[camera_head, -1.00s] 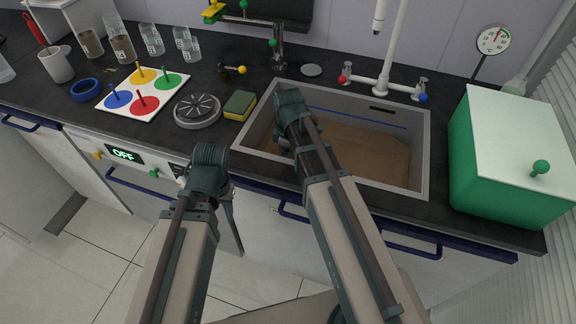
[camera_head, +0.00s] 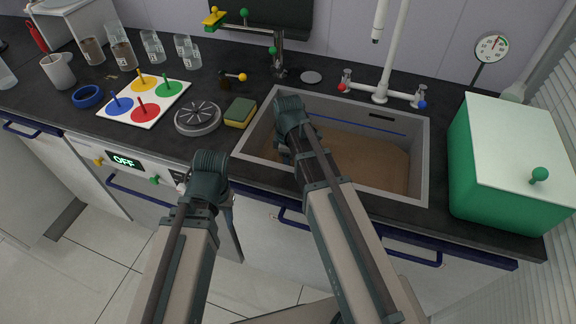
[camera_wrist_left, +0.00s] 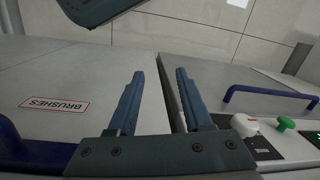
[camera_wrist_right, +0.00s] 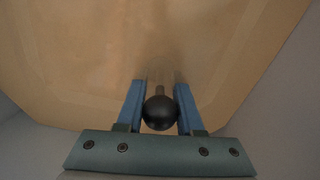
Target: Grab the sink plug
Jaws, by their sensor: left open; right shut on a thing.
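The sink (camera_head: 421,150) holds brown, murky liquid (camera_head: 365,160). My right arm reaches down into its left part. In the right wrist view a black ball-shaped knob (camera_wrist_right: 160,112) on a short stem, apparently the sink plug's handle, sits between the fingers of my right gripper (camera_wrist_right: 160,100), which is shut on it. The liquid hides whatever lies below the stem, and the arm hides this grip in the head view. My left gripper (camera_wrist_left: 159,73) is open and empty, in front of the cabinet fronts below the counter edge.
A sponge (camera_head: 240,112) and a round grey drain-like disc (camera_head: 198,118) lie left of the sink. A white faucet (camera_head: 381,95) stands behind it. A green box with a white lid (camera_head: 510,150) stands at the right. Blue handles (camera_wrist_left: 268,90) stick out from the cabinets.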

